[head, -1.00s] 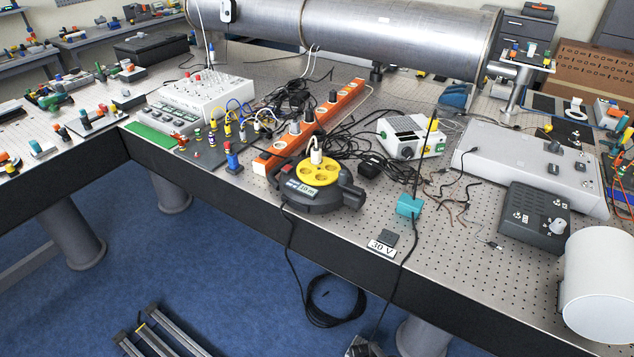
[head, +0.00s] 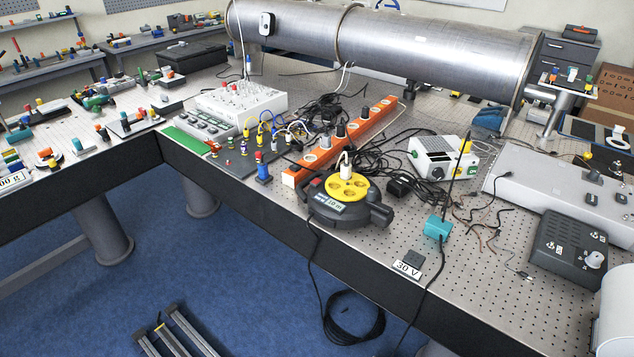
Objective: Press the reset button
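No button with a readable "reset" label shows. A small red button-like piece (head: 317,182) sits on the left rim of the black cable reel (head: 374,214). The reel has a yellow socket face (head: 341,190) and a "10 m" label.
An orange power strip (head: 368,126) lies behind the reel amid tangled black cables. A grey-white meter box (head: 442,155) and a teal block (head: 437,228) stand to its right. A large white rounded shape (head: 615,315) fills the lower right edge.

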